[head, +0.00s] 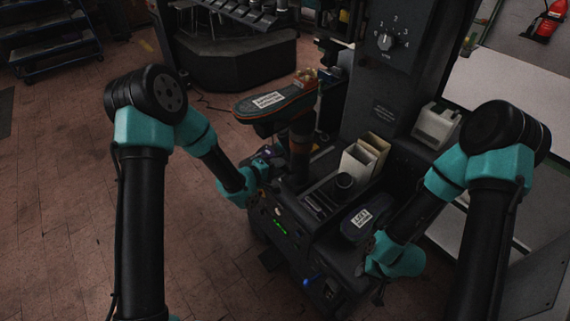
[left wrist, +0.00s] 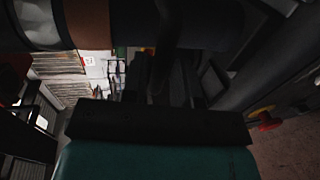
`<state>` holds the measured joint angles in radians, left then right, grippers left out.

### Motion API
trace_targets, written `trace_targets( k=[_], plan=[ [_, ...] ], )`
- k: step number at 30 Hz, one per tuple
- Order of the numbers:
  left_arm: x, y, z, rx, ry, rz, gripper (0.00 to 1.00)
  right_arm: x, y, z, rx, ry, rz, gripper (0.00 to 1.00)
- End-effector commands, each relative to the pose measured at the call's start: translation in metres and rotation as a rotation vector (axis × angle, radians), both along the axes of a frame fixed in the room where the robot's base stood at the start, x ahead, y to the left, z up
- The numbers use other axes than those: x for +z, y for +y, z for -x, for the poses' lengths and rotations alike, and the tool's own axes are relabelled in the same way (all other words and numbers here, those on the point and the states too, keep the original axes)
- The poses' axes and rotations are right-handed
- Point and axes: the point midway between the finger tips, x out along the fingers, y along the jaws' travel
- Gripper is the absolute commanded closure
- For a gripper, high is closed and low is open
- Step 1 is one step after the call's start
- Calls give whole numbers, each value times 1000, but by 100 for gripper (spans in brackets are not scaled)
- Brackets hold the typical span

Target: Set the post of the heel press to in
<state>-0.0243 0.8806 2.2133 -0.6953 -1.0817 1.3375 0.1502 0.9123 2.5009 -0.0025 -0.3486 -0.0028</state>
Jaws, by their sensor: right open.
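The heel press (head: 285,228) is a dark machine in the middle of the head view. Its upright post (head: 300,150), dark with brown-red bands, carries a sole-shaped piece (head: 275,102) with a white label. In the left wrist view a dark cylinder with a brown band, which looks like the post (left wrist: 88,22), crosses the top. My left gripper (head: 263,163) is low beside the post, on its left; its dark fingers (left wrist: 172,75) are too shadowed to show their gap. My right gripper (head: 377,285) is open at the press's front right, below a labelled dark piece (head: 352,226).
A dark column with a numbered dial (head: 386,41) rises behind. A blue knob (head: 308,281) is on the front. Brick floor (head: 60,170) is clear at left.

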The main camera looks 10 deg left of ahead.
Motion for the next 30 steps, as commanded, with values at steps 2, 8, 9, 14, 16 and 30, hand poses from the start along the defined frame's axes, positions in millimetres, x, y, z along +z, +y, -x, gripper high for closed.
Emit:
trace_targets(
  k=[2,8,9,14,16,30],
  plan=[
    [-3,-10,-8,-2,-2,0,73,0,0,0,0,0,0,57],
    [-7,-22,-22,0,0,0,73,0,0,0,0,0,0,57],
    [-7,-23,-23,0,0,0,73,0,0,0,0,0,0,57],
    [-7,-24,-24,0,0,0,73,0,0,0,0,0,0,57],
    [-7,-24,-24,0,0,0,73,0,0,0,0,0,0,57],
    [-7,-24,-23,0,0,0,100,0,0,0,0,0,0,57]
  ],
)
